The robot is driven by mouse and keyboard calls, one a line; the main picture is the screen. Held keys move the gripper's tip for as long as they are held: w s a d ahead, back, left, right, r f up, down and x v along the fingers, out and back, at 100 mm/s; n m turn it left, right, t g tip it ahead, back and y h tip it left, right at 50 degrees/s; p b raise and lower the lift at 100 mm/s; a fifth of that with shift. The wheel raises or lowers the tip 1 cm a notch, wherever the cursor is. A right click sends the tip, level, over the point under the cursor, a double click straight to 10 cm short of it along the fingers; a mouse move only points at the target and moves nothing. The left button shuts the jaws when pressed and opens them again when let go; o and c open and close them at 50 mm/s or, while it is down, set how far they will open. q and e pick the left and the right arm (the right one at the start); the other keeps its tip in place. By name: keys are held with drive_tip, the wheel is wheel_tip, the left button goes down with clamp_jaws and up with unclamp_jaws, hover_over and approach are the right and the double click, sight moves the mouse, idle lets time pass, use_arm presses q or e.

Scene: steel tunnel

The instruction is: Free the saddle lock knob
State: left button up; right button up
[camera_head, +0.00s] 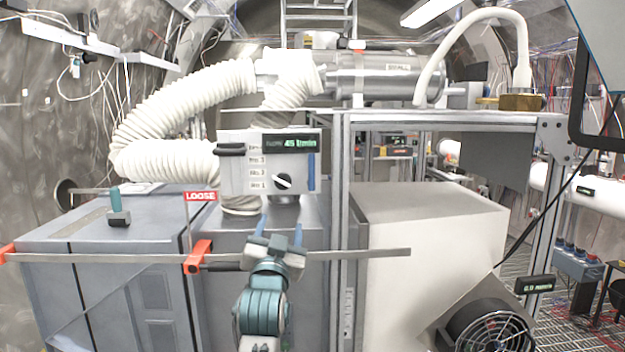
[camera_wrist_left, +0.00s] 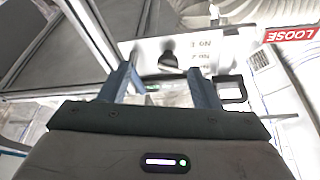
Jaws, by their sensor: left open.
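An orange saddle (camera_head: 198,256) sits on the long grey rail (camera_head: 110,258). A red sign reading LOOSE (camera_head: 201,196) stands above it on a thin post; the sign also shows in the wrist view (camera_wrist_left: 291,34). A short black handle (camera_head: 218,268) sticks out right from the saddle's lower part; I cannot tell if it is the lock knob. My left gripper (camera_head: 281,232) is open and empty, right of the saddle, pointing toward the white control box (camera_head: 237,170). In the wrist view a dark dial (camera_wrist_left: 168,52) on the box appears beyond and between the fingers (camera_wrist_left: 163,70).
The control box has a green display (camera_head: 291,144) and a black side handle (camera_head: 231,149). White ribbed hoses (camera_head: 170,161) loop behind. A metal frame (camera_head: 340,220) and a pale cabinet (camera_head: 430,225) stand right. A teal-topped knob (camera_head: 116,200) stands on the left cabinet.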

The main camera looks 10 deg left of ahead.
sight(283, 183)
use_arm(q)
drive_tip(key=w+r+p, duration=0.2)
drive_tip(key=w+a+r+p, duration=0.1)
drive_tip(key=w+r+p, duration=0.1)
drive_tip(key=w+r, duration=0.1)
drive_tip(key=w+a+r+p, duration=0.1)
drive_tip(key=w+r, duration=0.1)
drive_tip(key=w, duration=0.1)
drive_tip(key=shift+r+p, duration=0.2)
drive_tip(key=shift+p, duration=0.2)
drive_tip(key=shift+w+d+f, duration=0.1)
drive_tip(key=shift+w, duration=0.2)
drive_tip(key=c, duration=1)
